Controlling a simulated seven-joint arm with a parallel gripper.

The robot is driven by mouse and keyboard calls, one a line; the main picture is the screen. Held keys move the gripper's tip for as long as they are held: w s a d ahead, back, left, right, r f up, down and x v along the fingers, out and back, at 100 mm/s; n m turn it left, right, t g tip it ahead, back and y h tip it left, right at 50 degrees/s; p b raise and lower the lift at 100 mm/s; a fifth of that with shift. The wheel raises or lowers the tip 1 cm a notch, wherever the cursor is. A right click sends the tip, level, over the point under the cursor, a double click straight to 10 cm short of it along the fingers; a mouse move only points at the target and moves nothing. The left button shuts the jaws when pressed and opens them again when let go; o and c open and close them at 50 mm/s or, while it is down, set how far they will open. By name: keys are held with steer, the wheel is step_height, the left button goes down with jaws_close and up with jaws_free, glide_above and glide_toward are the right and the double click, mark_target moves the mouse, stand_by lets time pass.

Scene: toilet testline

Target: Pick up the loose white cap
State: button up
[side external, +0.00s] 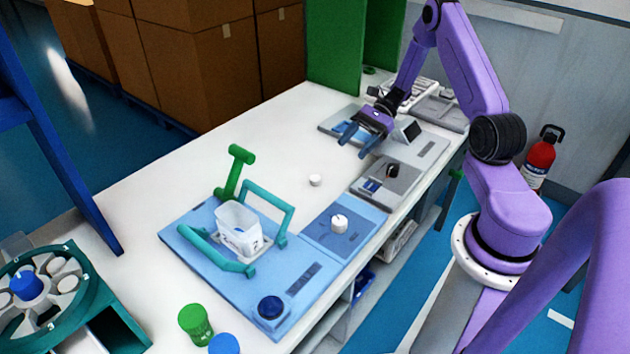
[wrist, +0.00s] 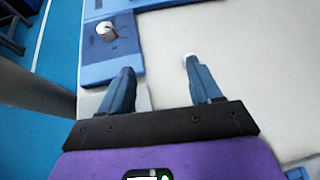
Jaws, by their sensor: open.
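The loose white cap (side external: 315,180) is a small round piece on the bare white bench top, in the middle of the side view. In the wrist view, the cap (wrist: 188,55) shows just past the tip of the right finger, which partly hides it. My gripper (side external: 354,146) has two blue-grey fingers, spread apart and empty. It hangs over the bench, up and to the right of the cap in the side view. Its fingers also show in the wrist view (wrist: 159,68), pointing towards the cap side of the bench.
A white knob-like piece (side external: 338,222) sits on a blue plate. A blue fixture with teal arms holds a white tub (side external: 239,230). A grey device (side external: 386,182) lies near the bench's right edge. A green-lidded jar (side external: 195,322) stands in front. The bench around the cap is clear.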

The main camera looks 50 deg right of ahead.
steer(key=d+f+m+t, duration=0.1)
steer(key=d, duration=0.1)
steer(key=d+f+m+t, duration=0.1)
steer(key=d+m, duration=0.1)
steer(key=d, duration=0.1)
steer(key=d+f+m+t, duration=0.1)
steer(key=d+t, duration=0.1)
steer(key=shift+s+d+f+m, duration=0.2)
steer(key=shift+s+m, duration=0.1)
steer(key=shift+m, duration=0.1)
glide_toward(317, 177)
steer(key=x, duration=0.3)
steer(key=shift+w+a+f, duration=0.15)
steer(key=shift+w+a, duration=0.05)
steer(key=shift+x, duration=2.65)
steer(key=shift+s+a, duration=0.1)
steer(key=shift+s, duration=0.05)
steer(key=c, duration=1.1)
